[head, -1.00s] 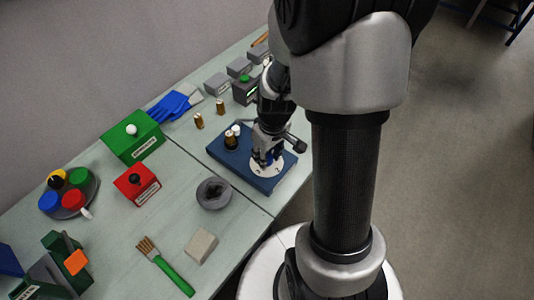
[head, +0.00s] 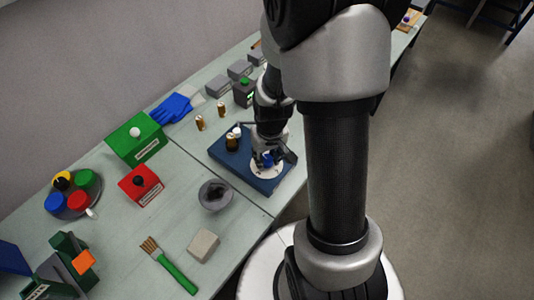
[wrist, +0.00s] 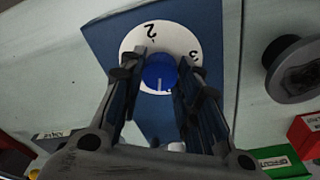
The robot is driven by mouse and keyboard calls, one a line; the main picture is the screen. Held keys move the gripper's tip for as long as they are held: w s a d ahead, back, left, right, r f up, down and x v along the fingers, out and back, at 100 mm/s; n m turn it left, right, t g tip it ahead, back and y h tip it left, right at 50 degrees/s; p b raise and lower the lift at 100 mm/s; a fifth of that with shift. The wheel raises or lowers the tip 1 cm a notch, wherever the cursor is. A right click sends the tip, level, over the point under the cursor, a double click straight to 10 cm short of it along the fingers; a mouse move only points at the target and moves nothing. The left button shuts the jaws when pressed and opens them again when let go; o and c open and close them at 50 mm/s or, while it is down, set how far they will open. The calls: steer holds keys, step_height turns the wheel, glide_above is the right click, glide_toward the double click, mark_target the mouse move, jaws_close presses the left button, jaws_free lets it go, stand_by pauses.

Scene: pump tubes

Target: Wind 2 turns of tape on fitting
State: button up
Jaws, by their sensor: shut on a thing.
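My gripper (head: 268,157) points down at the dark blue board (head: 226,167). In the wrist view, the fingers of my gripper (wrist: 161,66) are shut on the round blue knob (wrist: 160,74), one on each side. The knob bears a pale line pointing toward the bottom of that view. It sits over a white disc (wrist: 185,40) with the numerals 2 and 3 showing; my fingers hide part of the disc. A dark brown, white-topped piece (head: 232,143) stands at the board's back left. I cannot make out any tape or name the fitting for certain.
Two brass-coloured cylinders (head: 200,123) stand behind the board, near blue gloves (head: 171,107). A dark grey round piece (head: 215,195) lies left of the board, with red (head: 141,185) and green (head: 136,140) boxes beyond. A brush (head: 169,265) and a grey block (head: 203,246) lie in front.

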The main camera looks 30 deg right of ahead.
steer(key=shift+r+m+p, duration=0.1)
steer(key=shift+m+p, duration=0.3)
steer(key=shift+m, duration=1.3)
steer(key=shift+b, duration=0.35)
steer(key=shift+w+f+m+h+b, duration=0.1)
steer(key=shift+f+m+h+b, duration=0.2)
steer(key=shift+m+b, duration=0.6)
steer(key=shift+r+m+b, duration=0.25)
steer(key=shift+m+b, duration=0.1)
steer(key=shift+m, duration=0.45)
